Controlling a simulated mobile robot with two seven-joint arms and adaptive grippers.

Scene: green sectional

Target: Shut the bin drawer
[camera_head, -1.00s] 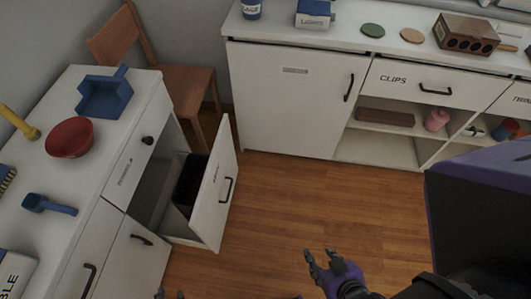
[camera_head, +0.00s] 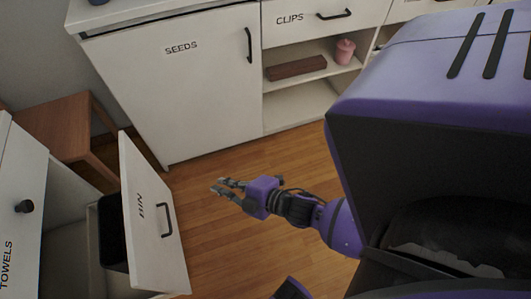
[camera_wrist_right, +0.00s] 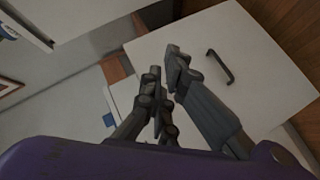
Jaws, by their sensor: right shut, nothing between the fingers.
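The bin drawer (camera_head: 150,220) stands pulled out at the lower left of the head view. Its white front bears the label BIN and a black handle (camera_head: 166,220). A black bin (camera_head: 112,232) sits inside, partly hidden by the front. My right gripper (camera_head: 216,186) is shut and empty, to the right of the drawer front and apart from it. In the right wrist view its fingers (camera_wrist_right: 164,62) are close together before a white panel with a black handle (camera_wrist_right: 220,67), seemingly the drawer front. My left gripper is not in view.
The SEEDS cabinet (camera_head: 180,85) is at the back, with open shelves holding a brown block (camera_head: 295,68) and a pink item (camera_head: 345,51). Wood floor (camera_head: 215,240) lies open around my right gripper.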

